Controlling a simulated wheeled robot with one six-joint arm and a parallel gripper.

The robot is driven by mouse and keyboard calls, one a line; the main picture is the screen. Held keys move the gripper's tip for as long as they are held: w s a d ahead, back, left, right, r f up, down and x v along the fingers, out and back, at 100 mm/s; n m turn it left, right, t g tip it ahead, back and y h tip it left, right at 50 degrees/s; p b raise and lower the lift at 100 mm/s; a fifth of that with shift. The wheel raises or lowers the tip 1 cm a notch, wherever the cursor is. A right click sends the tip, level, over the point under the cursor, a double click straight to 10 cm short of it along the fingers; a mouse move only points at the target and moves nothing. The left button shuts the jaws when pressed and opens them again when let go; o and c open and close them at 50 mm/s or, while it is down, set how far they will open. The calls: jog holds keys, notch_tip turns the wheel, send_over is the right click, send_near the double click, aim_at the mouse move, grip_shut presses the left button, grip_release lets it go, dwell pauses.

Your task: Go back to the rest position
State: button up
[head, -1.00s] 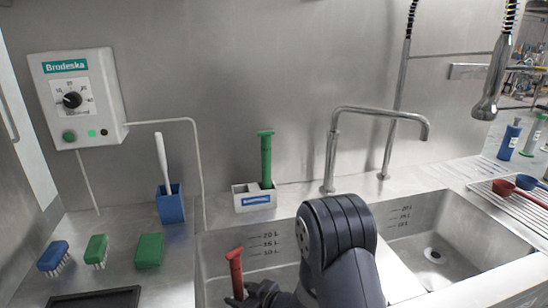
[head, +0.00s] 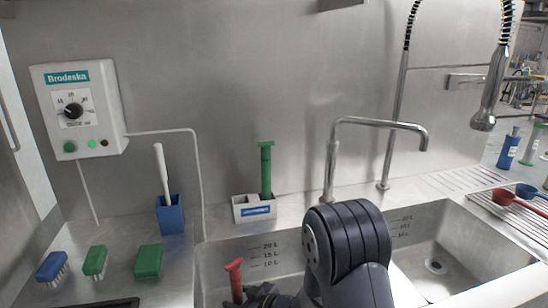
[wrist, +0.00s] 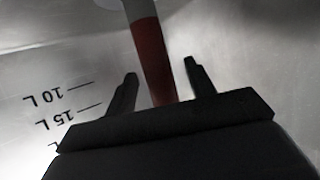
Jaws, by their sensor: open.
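My gripper (head: 262,296) is low over the left sink basin at the bottom of the head view, partly cut off. In the wrist view my gripper (wrist: 162,82) has its two dark fingers apart. A red-handled tool (head: 234,278) stands up in the left basin beside my gripper. Its red handle (wrist: 150,55) passes between the fingers in the wrist view, with gaps on both sides. Its lower end is hidden in the head view.
A tall faucet (head: 333,160) and a hanging spray hose (head: 490,95) rise behind the sink. A white holder (head: 245,213) with a green-handled tool (head: 266,170) stands at the back rim. A blue holder (head: 170,217) and brushes (head: 95,260) are left.

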aim_at(240, 281)
notch_tip(240, 281, up, 7)
jog(key=shift+f+p, duration=0.1)
jog(key=shift+p, duration=0.6)
notch_tip(240, 281, down, 10)
jog(key=shift+f+b, duration=0.25)
jog(key=shift+b, duration=1)
notch_tip(240, 281, up, 6)
jog(key=p, duration=0.6)
jog(key=shift+f, duration=0.15)
jog(key=shift+p, duration=0.3)
